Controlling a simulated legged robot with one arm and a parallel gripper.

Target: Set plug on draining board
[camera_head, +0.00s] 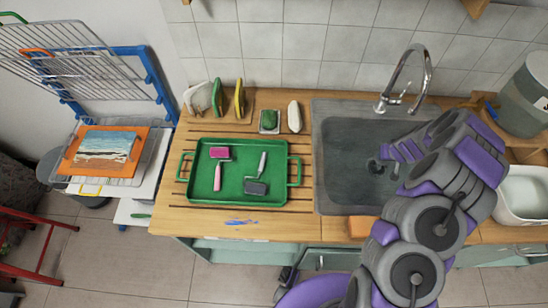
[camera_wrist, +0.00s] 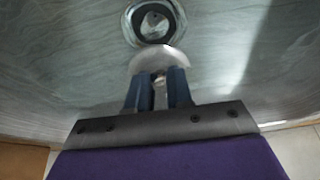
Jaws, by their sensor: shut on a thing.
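My gripper (camera_wrist: 158,78) has its two blue fingers shut on the plug (camera_wrist: 158,60). The plug shows as a pale, rounded disc just beyond the fingertips in the wrist view. The round dark drain (camera_wrist: 154,21) with a metal centre lies right beyond the plug; I cannot tell whether they touch. In the head view my arm reaches into the grey sink (camera_head: 340,190), and the gripper's fingertips are small and unclear there. The wooden draining board (camera_head: 303,205) with dark grooves is left of the sink.
A green tray (camera_head: 237,196) with pink and grey tools covers much of the draining board. Upright plates or sponges (camera_head: 239,98), a green item in a dish (camera_head: 269,121) and a white object (camera_head: 294,116) stand behind it. The tap (camera_head: 404,82) rises behind the sink.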

